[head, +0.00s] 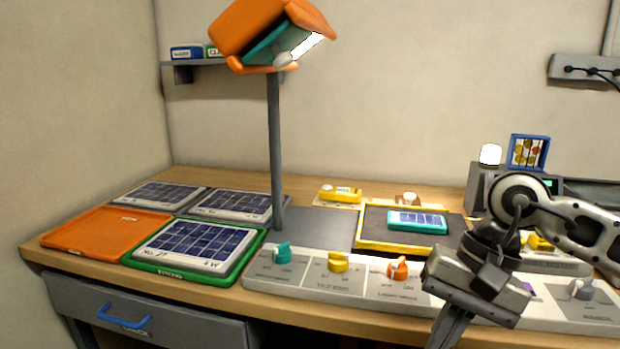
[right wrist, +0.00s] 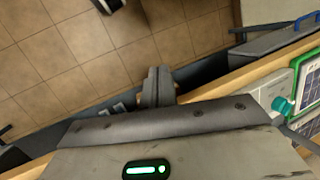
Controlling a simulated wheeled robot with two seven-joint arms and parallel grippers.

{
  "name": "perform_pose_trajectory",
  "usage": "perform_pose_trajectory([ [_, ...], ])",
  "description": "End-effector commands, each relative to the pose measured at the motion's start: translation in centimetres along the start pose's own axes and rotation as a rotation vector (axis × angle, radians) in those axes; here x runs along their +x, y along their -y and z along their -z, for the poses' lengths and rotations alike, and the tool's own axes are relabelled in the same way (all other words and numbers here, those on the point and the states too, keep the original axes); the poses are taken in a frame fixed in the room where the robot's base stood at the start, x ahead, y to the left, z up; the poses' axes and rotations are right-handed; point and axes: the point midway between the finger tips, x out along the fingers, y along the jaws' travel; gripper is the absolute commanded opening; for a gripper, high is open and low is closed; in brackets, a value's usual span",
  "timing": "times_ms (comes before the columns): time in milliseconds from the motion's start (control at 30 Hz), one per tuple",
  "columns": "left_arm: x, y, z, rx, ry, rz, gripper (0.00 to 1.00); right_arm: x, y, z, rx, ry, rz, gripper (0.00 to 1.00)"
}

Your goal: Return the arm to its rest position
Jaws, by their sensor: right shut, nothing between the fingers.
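My right arm comes in from the right in the head view. Its gripper (head: 450,332) points down in front of the bench's front edge, before the control panel. In the right wrist view the gripper's fingers (right wrist: 158,86) are together with nothing between them, and the tiled floor (right wrist: 80,60) lies beyond. My left gripper is not in view.
The wooden bench (head: 95,215) carries a panel with coloured knobs (head: 310,278), solar panels (head: 195,243), an orange tray (head: 105,231) and a yellow-edged mat (head: 380,225). An orange lamp (head: 255,28) stands on a post. A drawer (head: 165,312) is below.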

Motion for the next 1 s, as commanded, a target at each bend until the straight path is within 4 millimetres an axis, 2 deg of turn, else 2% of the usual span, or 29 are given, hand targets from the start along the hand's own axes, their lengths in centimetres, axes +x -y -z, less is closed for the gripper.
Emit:
perform_pose_trajectory([
  [100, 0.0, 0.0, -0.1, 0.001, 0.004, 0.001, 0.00, 2.6, 2.9, -2.6, 0.076, 0.144, 0.125, 0.00],
  [267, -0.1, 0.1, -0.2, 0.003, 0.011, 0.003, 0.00, 5.1, 8.2, -7.8, 0.297, 0.468, 0.352, 0.00],
  [333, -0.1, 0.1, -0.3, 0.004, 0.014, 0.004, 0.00, 5.2, 11.0, -10.4, 0.463, 0.685, 0.464, 0.00],
  [433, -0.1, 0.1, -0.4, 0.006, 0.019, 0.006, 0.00, 3.8, 14.3, -12.5, 0.765, 1.045, 0.595, 0.00],
  [533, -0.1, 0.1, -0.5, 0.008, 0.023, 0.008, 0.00, 1.8, 16.2, -12.0, 1.105, 1.430, 0.671, 0.00],
  [600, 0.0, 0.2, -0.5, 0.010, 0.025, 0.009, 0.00, 1.0, 16.4, -10.3, 1.356, 1.712, 0.687, 0.00],
  [667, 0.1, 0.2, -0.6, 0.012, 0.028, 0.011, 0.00, 1.0, 15.8, -8.1, 1.575, 1.960, 0.680, 0.00],
  [767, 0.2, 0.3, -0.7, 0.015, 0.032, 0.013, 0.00, 2.9, 13.1, -4.0, 1.940, 2.391, 0.618, 0.00],
  [800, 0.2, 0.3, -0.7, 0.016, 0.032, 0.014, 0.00, 4.3, 11.5, -2.5, -1.814, -2.243, -0.501, 0.00],
  [867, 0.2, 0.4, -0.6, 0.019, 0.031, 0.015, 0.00, 7.2, 8.5, -0.7, -1.612, -2.015, -0.348, 0.00],
  [900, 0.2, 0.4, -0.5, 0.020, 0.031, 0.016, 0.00, 9.3, 6.4, 0.0, -1.478, -1.871, -0.264, 0.00],
  [1000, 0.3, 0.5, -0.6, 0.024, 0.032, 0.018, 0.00, 14.6, 1.4, 0.2, -1.180, -1.572, -0.113, 0.00],
])
